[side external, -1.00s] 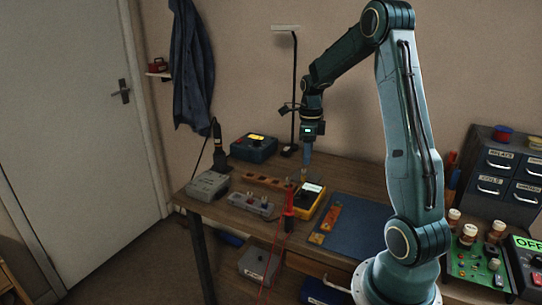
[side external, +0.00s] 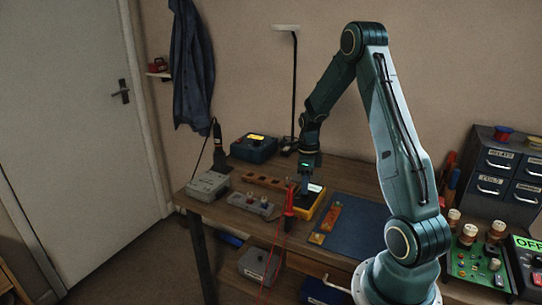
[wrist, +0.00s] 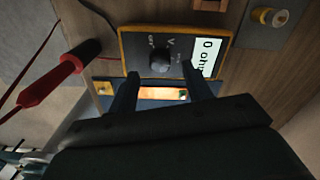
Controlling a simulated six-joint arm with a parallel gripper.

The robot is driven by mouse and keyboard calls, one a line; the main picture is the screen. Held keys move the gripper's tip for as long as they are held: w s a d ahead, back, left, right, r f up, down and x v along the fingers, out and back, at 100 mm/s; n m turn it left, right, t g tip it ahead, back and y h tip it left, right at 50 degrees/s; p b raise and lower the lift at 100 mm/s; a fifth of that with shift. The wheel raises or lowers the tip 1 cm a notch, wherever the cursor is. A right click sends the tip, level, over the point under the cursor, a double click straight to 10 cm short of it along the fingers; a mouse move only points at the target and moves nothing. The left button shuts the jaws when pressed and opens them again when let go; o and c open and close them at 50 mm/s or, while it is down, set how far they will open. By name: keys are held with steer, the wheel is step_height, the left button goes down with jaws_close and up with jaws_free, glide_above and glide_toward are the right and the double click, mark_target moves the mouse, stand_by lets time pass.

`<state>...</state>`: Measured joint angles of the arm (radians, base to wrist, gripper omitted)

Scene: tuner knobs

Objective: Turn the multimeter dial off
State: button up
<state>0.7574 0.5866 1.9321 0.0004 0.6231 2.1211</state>
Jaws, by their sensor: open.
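The multimeter (side external: 312,203) is a yellow-edged box with a black face, lying on the bench. In the wrist view the multimeter (wrist: 128,45) has a round black dial (wrist: 160,61), with small markings around it and a lit display (wrist: 207,57) that seems to read "0 ohm". I cannot tell exactly where the dial points. My gripper (wrist: 161,73) is open, its two dark fingertips apart at either side of the dial's near edge. In the side view my gripper (side external: 305,190) points down over the multimeter and hides part of it. Contact with the dial cannot be told.
A grey box (side external: 208,186) and a blue box (side external: 254,148) stand farther left and back.

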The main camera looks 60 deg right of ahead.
steer(key=shift+f, duration=1.6)
steer(key=c, duration=1)
